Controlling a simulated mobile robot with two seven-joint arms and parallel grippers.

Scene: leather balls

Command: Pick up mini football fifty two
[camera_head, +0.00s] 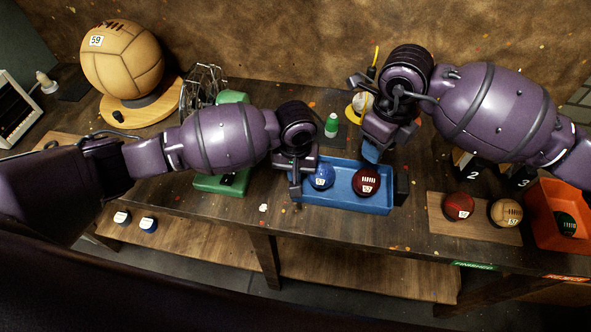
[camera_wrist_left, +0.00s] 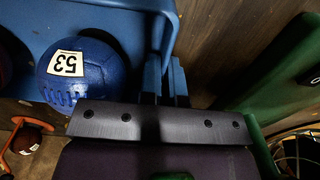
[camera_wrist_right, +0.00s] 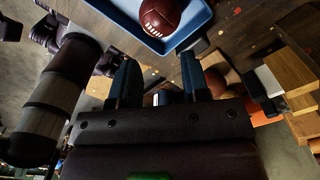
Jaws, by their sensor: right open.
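A dark red ball (camera_head: 366,180) with white laces and a small white number label sits in the blue tray (camera_head: 345,204); the label is too small to read surely. It also shows in the right wrist view (camera_wrist_right: 160,16). A blue ball (camera_head: 321,176) marked 53 sits left of it, clear in the left wrist view (camera_wrist_left: 84,72). My right gripper (camera_head: 371,152) is open and empty above the tray's back edge, behind the dark red ball. My left gripper (camera_head: 294,182) is at the tray's left end, its fingers (camera_wrist_left: 165,82) close together at the rim, seemingly shut on it.
A red ball (camera_head: 458,206) and a tan ball (camera_head: 506,212) rest on a wooden board at right, beside an orange bin (camera_head: 546,197) holding a dark green ball. A large tan ball (camera_head: 122,60) stands at the back left. A small green-capped bottle (camera_head: 332,124) stands behind the tray.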

